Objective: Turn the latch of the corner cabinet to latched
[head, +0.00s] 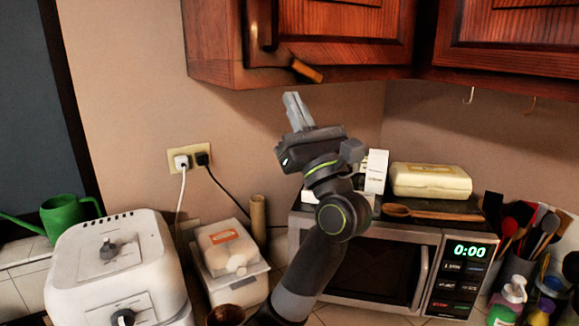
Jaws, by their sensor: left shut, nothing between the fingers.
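The corner cabinet (345,52) is the dark red wood wall cabinet at the top, with its door apparently shut. A small orange-brown wooden latch (307,70) sits at the door's lower edge. It is tilted, sloping down to the right. My left gripper (292,97) points upward just below the latch, slightly to its left. Its fingers are together and empty, and a small gap shows between the fingertips and the latch. My right gripper is not in view.
A microwave (375,270) stands below, with a yellow box (430,180) and a wooden spoon (435,213) on top. A white appliance (115,265) and a lidded container (230,255) stand left. Hooks (469,95) hang under the right cabinet.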

